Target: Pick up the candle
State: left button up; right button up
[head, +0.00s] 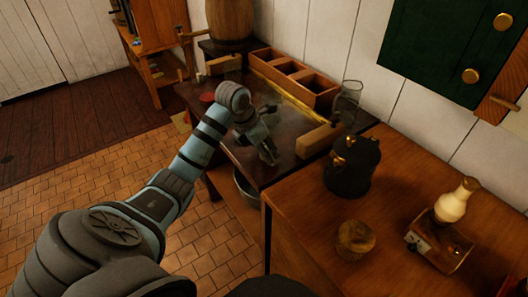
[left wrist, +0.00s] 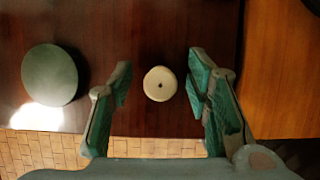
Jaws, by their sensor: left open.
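The candle (left wrist: 160,84) is cream-white and round with a dark wick spot, seen from above in the left wrist view. It stands on the dark table (left wrist: 150,30). My left gripper (head: 267,143) is open above the dark table in the head view. In the left wrist view its two fingers lie on either side of the candle, with a gap on both sides. I cannot make out the candle in the head view, where the gripper and arm cover that area. My right gripper is not in view.
A grey-green round thing (left wrist: 50,76) lies left of the left finger. In the head view a wooden block (head: 318,140), a glass vessel (head: 347,100) and a compartment box (head: 292,78) are nearby. A dark kettle (head: 352,168) stands on the brown table (head: 310,220).

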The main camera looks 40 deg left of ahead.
pick_arm(q)
jog(key=c, duration=1)
